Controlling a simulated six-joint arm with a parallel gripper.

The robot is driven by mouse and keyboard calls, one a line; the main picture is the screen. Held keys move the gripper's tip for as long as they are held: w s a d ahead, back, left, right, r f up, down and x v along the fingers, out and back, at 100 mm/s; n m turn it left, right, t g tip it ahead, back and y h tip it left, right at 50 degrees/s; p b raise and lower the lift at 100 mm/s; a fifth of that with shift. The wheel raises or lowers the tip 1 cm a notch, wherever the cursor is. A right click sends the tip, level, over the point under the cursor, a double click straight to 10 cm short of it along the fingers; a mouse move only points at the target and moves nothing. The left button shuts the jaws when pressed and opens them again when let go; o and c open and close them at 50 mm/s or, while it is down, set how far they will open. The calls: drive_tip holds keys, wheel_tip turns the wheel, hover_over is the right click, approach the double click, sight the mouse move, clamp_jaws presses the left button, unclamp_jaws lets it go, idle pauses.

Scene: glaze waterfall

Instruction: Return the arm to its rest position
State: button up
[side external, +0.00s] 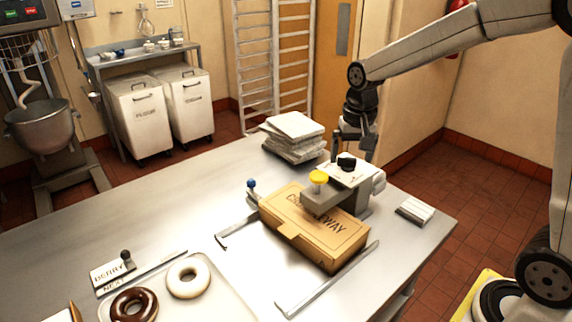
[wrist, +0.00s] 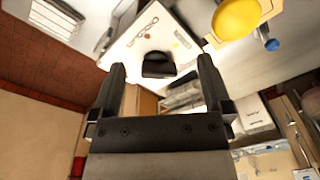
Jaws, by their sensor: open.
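My gripper (side external: 354,146) hangs at the end of my arm, above and just behind a white-topped device (side external: 352,172) on the steel table. In the wrist view my gripper (wrist: 162,70) is open, with its two dark fingers apart. A black knob (wrist: 158,66) on the device shows between the fingers, and nothing appears held. The knob (side external: 346,162) also shows in the side view, close below the gripper; I cannot tell the exact gap.
A brown cardboard box (side external: 312,236) lies beside the device, under its yellow button (side external: 319,177). White packets (side external: 293,136) are stacked behind. A chocolate doughnut (side external: 134,305) and a white doughnut (side external: 188,278) lie on a tray at front left. The table's left part is clear.

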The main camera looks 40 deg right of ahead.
drive_tip(key=s+a+f+n+t, duration=0.1)
drive_tip(key=s+a+f+n, duration=0.1)
drive_tip(key=s, duration=0.4)
drive_tip(key=s+a+f+n, duration=0.3)
drive_tip(key=s+f+n, duration=0.2)
drive_tip(key=f, duration=0.2)
drive_tip(key=shift+s+f+t, duration=0.25)
drive_tip(key=shift+s+t, duration=0.1)
drive_tip(key=shift+t, duration=0.05)
drive_tip(key=shift+a, duration=0.1)
